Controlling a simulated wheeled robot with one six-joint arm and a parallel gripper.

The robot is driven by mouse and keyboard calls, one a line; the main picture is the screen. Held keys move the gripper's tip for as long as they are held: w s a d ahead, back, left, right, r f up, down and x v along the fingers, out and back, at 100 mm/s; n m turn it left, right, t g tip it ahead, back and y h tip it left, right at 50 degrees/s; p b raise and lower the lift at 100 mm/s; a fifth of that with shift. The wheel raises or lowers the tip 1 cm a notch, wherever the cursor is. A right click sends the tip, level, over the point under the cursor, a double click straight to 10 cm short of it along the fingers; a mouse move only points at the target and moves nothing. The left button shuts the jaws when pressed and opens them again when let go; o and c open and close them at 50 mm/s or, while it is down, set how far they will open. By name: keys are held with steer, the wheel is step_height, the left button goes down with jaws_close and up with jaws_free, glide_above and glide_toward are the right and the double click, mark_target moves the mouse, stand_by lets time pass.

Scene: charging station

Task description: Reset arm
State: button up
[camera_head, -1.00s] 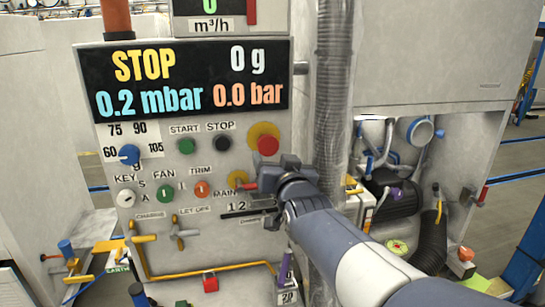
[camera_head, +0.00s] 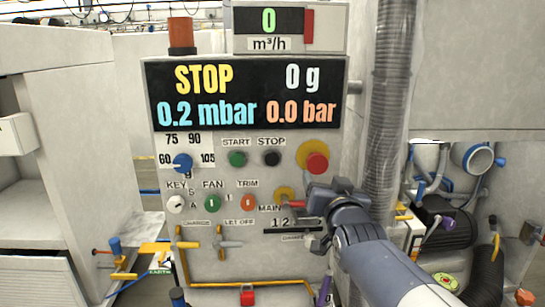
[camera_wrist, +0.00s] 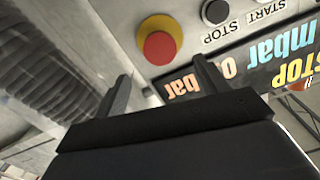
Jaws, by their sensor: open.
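My gripper (camera_head: 312,203) is in front of the lower right of the control panel (camera_head: 300,262), by the main switch (camera_head: 284,194) with its red handle. In the wrist view, my gripper's two fingers (camera_wrist: 163,84) are apart with nothing between them. The red emergency button on its yellow base (camera_wrist: 158,45) shows just beyond the fingertips there. It also shows in the head view (camera_head: 316,160), above my gripper. Whether a finger touches the panel or the switch handle cannot be told.
A grey ribbed hose (camera_head: 390,90) runs down right of the panel, close to my arm. Yellow handles (camera_head: 188,245) and a yellow pipe (camera_head: 250,283) are low on the panel. Pump parts (camera_head: 445,220) fill the bay at right. An open white cabinet (camera_head: 60,170) stands at left.

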mark_target(318, 165)
steer(key=w+p, duration=0.2)
steer(key=w, duration=0.7)
steer(key=shift+w, duration=0.2)
steer(key=shift+s, duration=0.1)
